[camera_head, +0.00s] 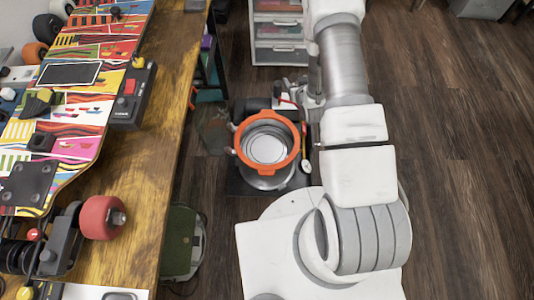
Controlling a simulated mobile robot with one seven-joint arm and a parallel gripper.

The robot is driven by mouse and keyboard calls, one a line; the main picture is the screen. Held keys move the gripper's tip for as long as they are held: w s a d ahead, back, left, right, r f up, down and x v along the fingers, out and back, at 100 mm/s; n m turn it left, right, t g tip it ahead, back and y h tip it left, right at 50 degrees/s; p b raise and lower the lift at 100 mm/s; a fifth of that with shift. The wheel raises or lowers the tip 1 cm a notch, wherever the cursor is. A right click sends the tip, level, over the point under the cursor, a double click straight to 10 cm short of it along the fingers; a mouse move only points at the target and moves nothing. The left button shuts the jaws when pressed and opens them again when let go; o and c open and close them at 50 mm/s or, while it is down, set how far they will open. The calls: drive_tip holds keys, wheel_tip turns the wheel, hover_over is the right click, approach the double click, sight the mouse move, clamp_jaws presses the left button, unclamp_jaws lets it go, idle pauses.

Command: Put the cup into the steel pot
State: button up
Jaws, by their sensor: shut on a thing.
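The steel pot (266,180) stands left of my arm on a dark base. It has an orange rim, and its inside shows a bright round surface; I cannot tell whether that is its bottom or something in it. I cannot make out a cup anywhere with certainty. My white and grey arm runs up the right of the pot and leaves the top of the picture. My gripper cannot be made out, so its hold is hidden.
A wooden workbench (178,75) fills the left, bearing a colourful skateboard deck (65,120), a phone (69,74) and a red wheel (101,218). Small grey metal parts (302,89) crowd behind the pot. A drawer unit (279,30) stands beyond. Wooden floor (460,150) at right is clear.

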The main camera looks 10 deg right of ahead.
sight(274, 149)
drive_tip(key=s+d+f+b, duration=0.1)
drive_tip(key=s+f+b, duration=0.2)
drive_tip(key=f, duration=1)
drive_tip(key=s+d+f+b, duration=0.2)
drive_tip(key=f+b, duration=0.4)
drive_tip(key=f, duration=0.7)
drive_tip(key=shift+s+d+f, duration=0.2)
drive_tip(key=shift+s+d, duration=0.1)
drive_tip(key=shift+s, duration=0.2)
drive_tip(key=w+a+f+b, duration=0.1)
drive_tip(key=a+f, duration=0.1)
drive_tip(key=a, duration=0.1)
drive_tip(key=w+a+f+b, duration=0.2)
drive_tip(key=a, duration=0.1)
drive_tip(key=w+a+f+b, duration=0.1)
drive_tip(key=a+f, duration=0.2)
drive_tip(key=a, duration=0.1)
drive_tip(key=shift+w+a, duration=0.1)
drive_tip(key=shift+w, duration=0.25)
drive_tip(key=shift+c, duration=0.8)
drive_tip(key=shift+f+b, duration=1.25)
drive_tip(key=shift+f, duration=0.55)
drive_tip(key=shift+f, duration=0.1)
drive_tip(key=o, duration=1.6)
drive_tip(key=shift+c, duration=0.2)
